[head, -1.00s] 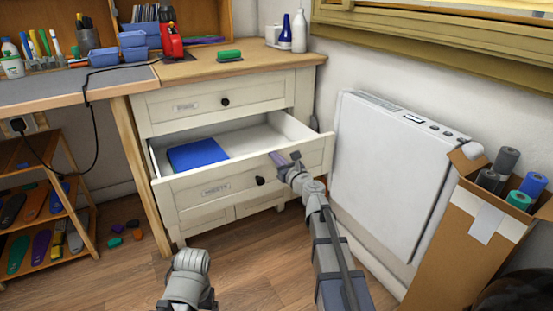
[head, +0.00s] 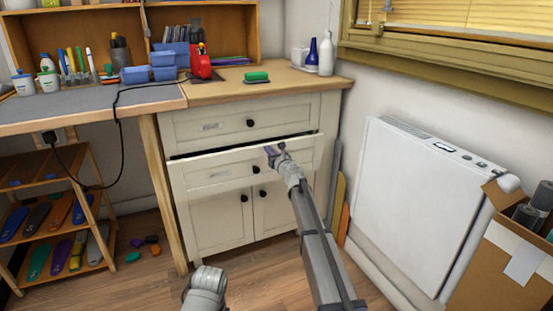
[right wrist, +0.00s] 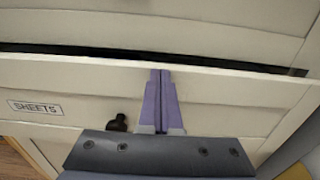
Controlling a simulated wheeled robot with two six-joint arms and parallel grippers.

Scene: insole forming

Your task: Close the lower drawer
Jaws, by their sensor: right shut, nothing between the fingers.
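The lower drawer (head: 215,172) is the cream front labelled SHEETS, under the upper drawer (head: 237,124). It stands slightly out, with a dark gap along its top edge and its inside hidden. My right gripper (head: 275,152) is shut and empty, its fingertips at the top edge of the drawer front, right of the knob. The right wrist view shows the purple fingers (right wrist: 161,100) together against the drawer front (right wrist: 230,105), beside the dark knob (right wrist: 118,122). Whether they press on it is hard to tell. My left gripper is not in view; only a grey part of my own body shows at the bottom.
Cupboard doors (head: 240,215) are shut below the drawer. A white heater panel (head: 405,205) and a cardboard box (head: 510,265) with rolls stand to the right. A shelf of insoles (head: 60,225) stands at the left. The wooden floor before the cabinet is mostly clear.

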